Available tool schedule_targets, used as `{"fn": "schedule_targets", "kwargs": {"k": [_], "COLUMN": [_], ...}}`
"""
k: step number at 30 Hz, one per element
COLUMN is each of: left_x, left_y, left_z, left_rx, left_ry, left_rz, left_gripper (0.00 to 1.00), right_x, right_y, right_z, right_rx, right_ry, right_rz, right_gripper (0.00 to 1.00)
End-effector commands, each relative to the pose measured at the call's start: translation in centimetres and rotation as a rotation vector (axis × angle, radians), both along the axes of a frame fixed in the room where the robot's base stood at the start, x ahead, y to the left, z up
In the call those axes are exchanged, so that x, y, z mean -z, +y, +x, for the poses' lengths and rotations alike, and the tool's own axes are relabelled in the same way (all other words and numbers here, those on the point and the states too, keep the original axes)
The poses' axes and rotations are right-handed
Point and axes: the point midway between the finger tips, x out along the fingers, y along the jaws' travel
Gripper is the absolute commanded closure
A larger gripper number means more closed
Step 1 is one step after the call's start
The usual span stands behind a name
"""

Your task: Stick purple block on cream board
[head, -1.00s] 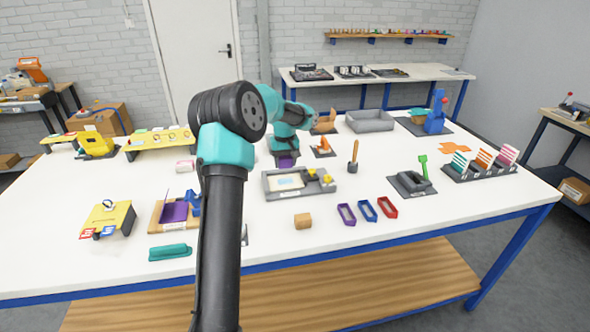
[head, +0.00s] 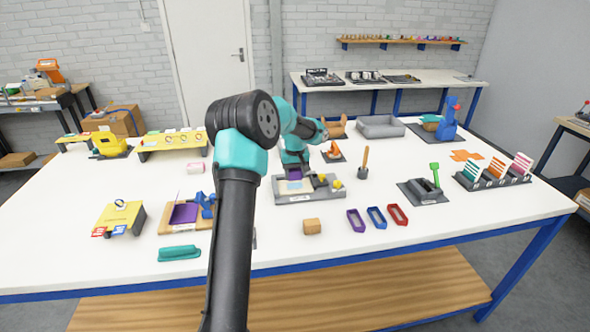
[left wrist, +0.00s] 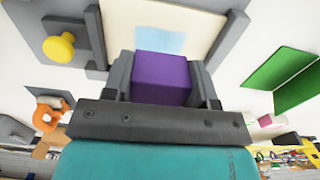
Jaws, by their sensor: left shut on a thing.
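My left gripper (head: 293,170) is shut on the purple block (left wrist: 162,78) and holds it over the far edge area of the cream board. The block also shows below the jaws in the head view (head: 294,174). The cream board (head: 283,189) lies in a grey fixture with yellow knobs and carries a light blue patch. In the left wrist view the board (left wrist: 120,22) and the blue patch (left wrist: 158,41) lie just beyond the block. I cannot tell whether the block touches the board. My right gripper is not in view.
The grey fixture (head: 310,198) has a yellow knob (left wrist: 58,47) beside the board. A wooden block (head: 312,226) and purple, blue and red frames (head: 376,217) lie in front. An orange piece on a dark base (head: 333,152) stands behind. Clear white table lies between these.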

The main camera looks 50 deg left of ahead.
Motion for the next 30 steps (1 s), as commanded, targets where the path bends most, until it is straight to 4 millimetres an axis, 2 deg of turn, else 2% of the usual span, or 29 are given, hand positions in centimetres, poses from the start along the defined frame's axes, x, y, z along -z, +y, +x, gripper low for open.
{"fn": "schedule_targets", "kwargs": {"k": [12,30], "left_x": [2.6,2.7], "left_y": [0.0,0.0], "left_z": [0.0,0.0], "left_rx": [0.001,0.0], "left_ry": [0.001,-0.001], "left_rz": [-0.001,-0.001], "left_gripper": [0.69,0.69], "right_x": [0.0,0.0], "right_y": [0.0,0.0], "right_z": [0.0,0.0], "right_rx": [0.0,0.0], "right_ry": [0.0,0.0], "right_rz": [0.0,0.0], "right_gripper": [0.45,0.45]}}
